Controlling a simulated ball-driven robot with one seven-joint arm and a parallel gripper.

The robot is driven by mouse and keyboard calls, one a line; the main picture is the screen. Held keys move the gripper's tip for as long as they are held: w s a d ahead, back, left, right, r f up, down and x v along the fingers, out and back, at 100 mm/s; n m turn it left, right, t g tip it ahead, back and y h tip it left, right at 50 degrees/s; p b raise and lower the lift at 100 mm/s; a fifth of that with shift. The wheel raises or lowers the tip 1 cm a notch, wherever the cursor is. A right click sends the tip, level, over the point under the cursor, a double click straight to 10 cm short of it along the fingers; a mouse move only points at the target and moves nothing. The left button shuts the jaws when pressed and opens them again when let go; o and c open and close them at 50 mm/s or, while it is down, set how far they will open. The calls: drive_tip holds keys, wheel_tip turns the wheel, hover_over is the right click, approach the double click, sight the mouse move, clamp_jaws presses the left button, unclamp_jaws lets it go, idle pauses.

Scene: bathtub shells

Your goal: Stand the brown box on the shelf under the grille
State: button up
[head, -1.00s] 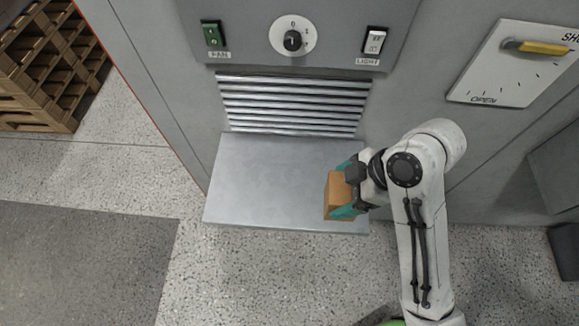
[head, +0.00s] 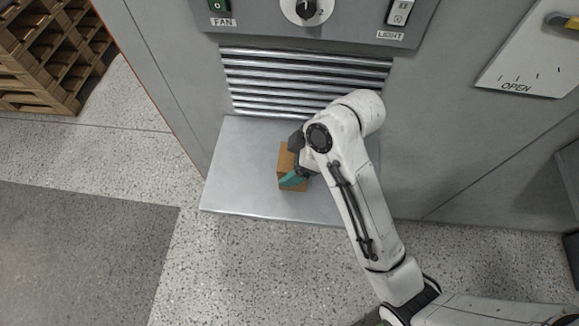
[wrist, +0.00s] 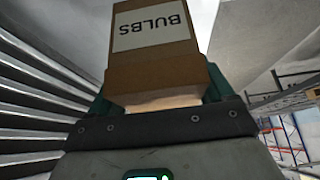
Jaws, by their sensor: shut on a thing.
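The brown box (head: 285,160) is in my gripper (head: 293,180), over the middle of the grey shelf (head: 238,170) in the head view. I cannot tell whether its bottom touches the shelf. In the wrist view the box (wrist: 152,72) has a white label reading "BULBS", upside down in that picture. The teal fingers of my gripper (wrist: 155,95) are on both sides of the box. The grille (head: 300,82) is on the grey panel just above the back of the shelf; its slats also show at the left of the wrist view (wrist: 40,110). My wrist hides part of the box.
A white plate (head: 530,50) marked "OPEN" is at the right. Wooden pallets (head: 45,50) stand far left. The shelf's left part is bare.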

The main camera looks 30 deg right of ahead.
drive_tip(key=shift+w+a+f, duration=0.1)
drive_tip(key=shift+w+f, duration=0.05)
drive_tip(key=shift+f, duration=0.05)
drive_tip(key=shift+w+f+p, duration=0.15)
drive_tip(key=shift+f+p, duration=0.15)
drive_tip(key=shift+f, duration=1.45)
drive_tip(key=shift+f, duration=0.1)
drive_tip(key=o, duration=1.1)
drive_tip(key=shift+p+v, duration=1)
drive_tip(key=shift+v, duration=5.1)
